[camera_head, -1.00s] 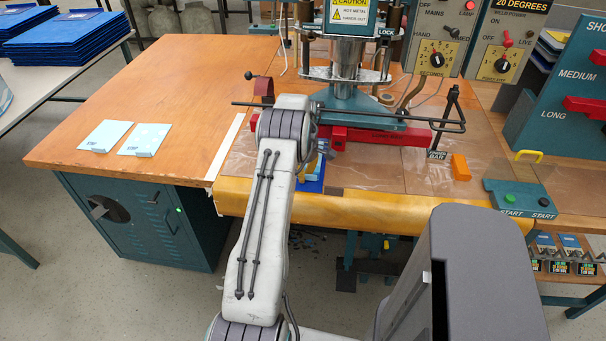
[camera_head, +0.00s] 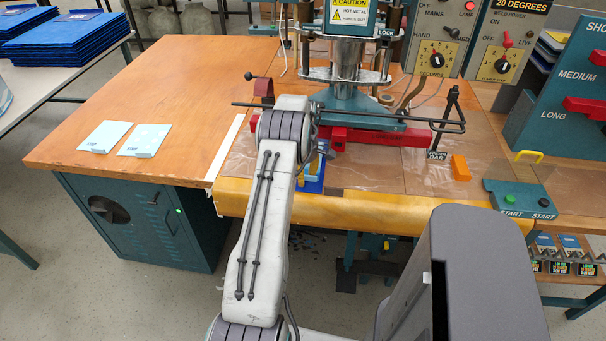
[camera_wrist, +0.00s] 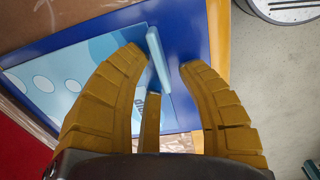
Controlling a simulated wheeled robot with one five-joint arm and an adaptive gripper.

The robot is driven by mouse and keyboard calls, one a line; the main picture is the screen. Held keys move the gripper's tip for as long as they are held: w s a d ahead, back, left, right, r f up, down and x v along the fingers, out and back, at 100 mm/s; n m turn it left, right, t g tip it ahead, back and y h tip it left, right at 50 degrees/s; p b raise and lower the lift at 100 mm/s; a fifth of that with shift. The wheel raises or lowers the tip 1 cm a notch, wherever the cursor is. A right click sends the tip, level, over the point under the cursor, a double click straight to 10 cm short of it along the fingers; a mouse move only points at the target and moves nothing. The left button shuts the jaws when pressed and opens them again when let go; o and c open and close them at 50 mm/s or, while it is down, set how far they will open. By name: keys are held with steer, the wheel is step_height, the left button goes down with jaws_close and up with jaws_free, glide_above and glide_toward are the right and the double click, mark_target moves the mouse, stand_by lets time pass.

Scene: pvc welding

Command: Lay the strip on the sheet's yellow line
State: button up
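The dark blue sheet (camera_wrist: 190,25) lies at the bench's front edge. It also shows in the head view (camera_head: 313,186), partly behind my arm.
Two similar light blue pieces (camera_head: 105,136) (camera_head: 144,140) lie on the bench at left. The welding press (camera_head: 350,95) with its red bar (camera_head: 375,137) stands just behind the sheet. An orange block (camera_head: 461,168) and green start box (camera_head: 519,199) are at right. The left bench is mostly clear.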

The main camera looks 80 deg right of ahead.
steer(key=shift+r, duration=0.2)
steer(key=shift+a+r+p, duration=0.3)
steer(key=shift+r, duration=0.5)
steer(key=shift+a+r+p, duration=0.25)
steer(key=shift+r+p, duration=0.05)
steer(key=shift+r, duration=0.45)
steer(key=a+r+b, duration=0.2)
steer(key=a+r, duration=0.1)
steer(key=a, duration=0.5)
steer(key=shift+s+b, duration=0.4)
steer(key=shift+s, duration=0.05)
